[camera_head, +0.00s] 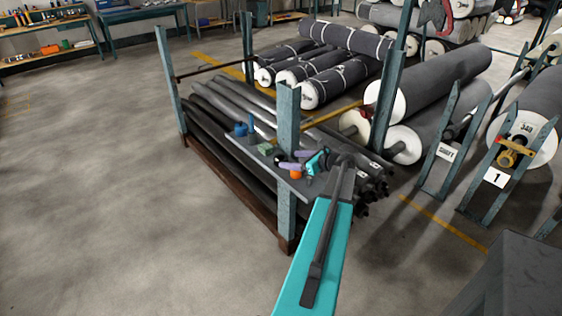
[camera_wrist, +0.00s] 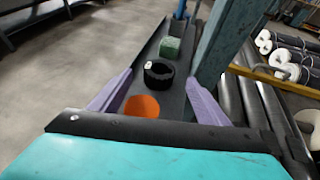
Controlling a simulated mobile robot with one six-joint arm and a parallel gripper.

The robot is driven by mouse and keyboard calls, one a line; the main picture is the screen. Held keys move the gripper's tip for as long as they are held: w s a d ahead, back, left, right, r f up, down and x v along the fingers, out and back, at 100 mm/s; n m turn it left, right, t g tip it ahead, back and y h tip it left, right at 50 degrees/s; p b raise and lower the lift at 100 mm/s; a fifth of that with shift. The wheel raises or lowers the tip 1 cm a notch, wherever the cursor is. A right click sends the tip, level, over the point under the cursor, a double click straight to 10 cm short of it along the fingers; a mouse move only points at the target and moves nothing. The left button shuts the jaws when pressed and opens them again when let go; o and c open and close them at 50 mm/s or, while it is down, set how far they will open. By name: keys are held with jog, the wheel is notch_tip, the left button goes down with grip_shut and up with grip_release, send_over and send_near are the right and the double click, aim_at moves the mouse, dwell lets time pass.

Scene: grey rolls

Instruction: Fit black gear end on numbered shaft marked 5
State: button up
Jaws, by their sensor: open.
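The black gear end (camera_wrist: 158,75) is a short dark ring with a small pale tag, lying on a narrow grey shelf (camera_wrist: 150,45). My gripper (camera_wrist: 160,80) is open, with its two purple fingers on either side of the view and the ring ahead between their tips. I cannot tell whether the fingers touch it. In the head view my gripper (camera_head: 291,160) is low over the shelf, and the black gear end (camera_head: 280,158) shows small at its tips. Dark shafts (camera_head: 375,182) lie stacked in the rack behind the shelf, with small pale labels; I cannot read a 5.
An orange piece (camera_wrist: 142,106) lies nearer my palm. A green block (camera_wrist: 171,47) and a blue item (camera_head: 240,129) stand farther along the shelf. A teal post (camera_head: 287,120) rises close beside my gripper. Open floor (camera_head: 110,200) is at left.

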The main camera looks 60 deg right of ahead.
aim_at(278, 157)
jog(key=shift+w, duration=0.1)
jog(key=shift+w+d+f+p, duration=0.1)
jog(key=shift+w+p, duration=0.35)
jog(key=shift+w, duration=0.15)
jog(key=shift+p+x, duration=0.65)
jog(key=shift+x, duration=1.2)
jog(key=c, duration=1.4)
notch_tip(278, 157, up, 10)
jog(key=b, duration=0.2)
